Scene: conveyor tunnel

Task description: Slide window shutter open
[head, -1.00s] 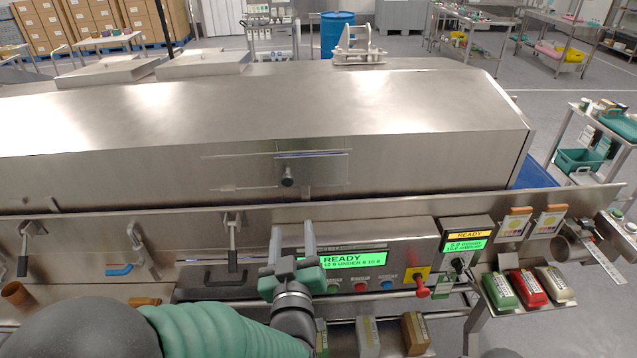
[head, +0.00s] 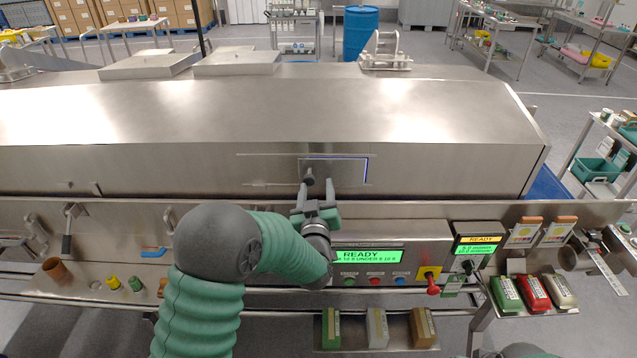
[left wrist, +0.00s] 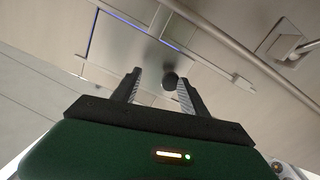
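The window shutter (head: 338,172) is a small metal plate on the tunnel's sloped front face, between thin upper and lower rails. A bright blue line runs along its top and right edges. A dark round knob (head: 309,176) sticks out near its left side. My left gripper (head: 316,184) is just below and in front of the knob, fingers apart. In the left wrist view the knob (left wrist: 170,80) appears between the two open fingers (left wrist: 160,78), closer to the right one; I cannot tell whether they touch it. My right gripper is not in view.
The steel tunnel (head: 200,115) spans the view. Below it are a ledge, a control panel with a green READY display (head: 367,256), a red knob (head: 433,288) and several latch handles. Coloured blocks (head: 376,328) stand at the lower front.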

